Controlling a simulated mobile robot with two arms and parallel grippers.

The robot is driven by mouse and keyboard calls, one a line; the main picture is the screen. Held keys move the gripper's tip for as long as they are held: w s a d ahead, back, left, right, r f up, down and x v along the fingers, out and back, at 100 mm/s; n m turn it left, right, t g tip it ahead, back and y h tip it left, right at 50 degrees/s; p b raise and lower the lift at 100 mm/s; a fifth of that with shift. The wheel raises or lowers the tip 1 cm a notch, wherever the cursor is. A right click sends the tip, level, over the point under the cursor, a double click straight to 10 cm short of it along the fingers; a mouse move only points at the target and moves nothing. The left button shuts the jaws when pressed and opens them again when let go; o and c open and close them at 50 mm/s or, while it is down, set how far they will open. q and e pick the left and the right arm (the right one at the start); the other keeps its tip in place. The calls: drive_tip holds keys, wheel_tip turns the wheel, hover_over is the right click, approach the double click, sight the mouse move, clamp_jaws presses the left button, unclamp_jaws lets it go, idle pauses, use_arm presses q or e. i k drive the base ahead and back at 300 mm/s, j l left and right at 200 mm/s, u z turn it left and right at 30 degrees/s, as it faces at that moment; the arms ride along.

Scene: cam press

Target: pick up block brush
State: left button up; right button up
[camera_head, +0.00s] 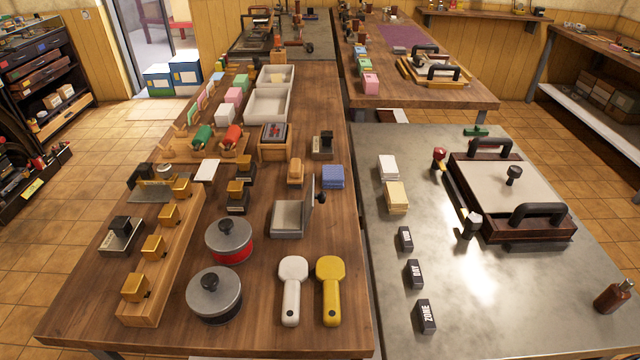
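I cannot tell for sure which thing is the block brush. One small object that may be it is a tan, wooden-looking block (295,171) with a rounded top on the wooden table (255,315), left of a blue block (333,177). Another is a small green piece (475,131) at the far edge of the grey metal table (395,330). Bristles are too small to make out on either. Neither of my grippers is in view.
A grey open-lidded box (288,219) stands in front of the tan block. Two lidded pots (214,294), a white paddle (291,291) and a yellow paddle (330,291) are nearer. A press with black handles (510,180) stands right.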

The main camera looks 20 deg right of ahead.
sight(295, 179)
drive_tip(key=l+u, duration=0.2)
drive_tip(key=l, duration=0.5)
drive_tip(key=k+l+u, duration=0.2)
drive_tip(key=l, duration=0.5)
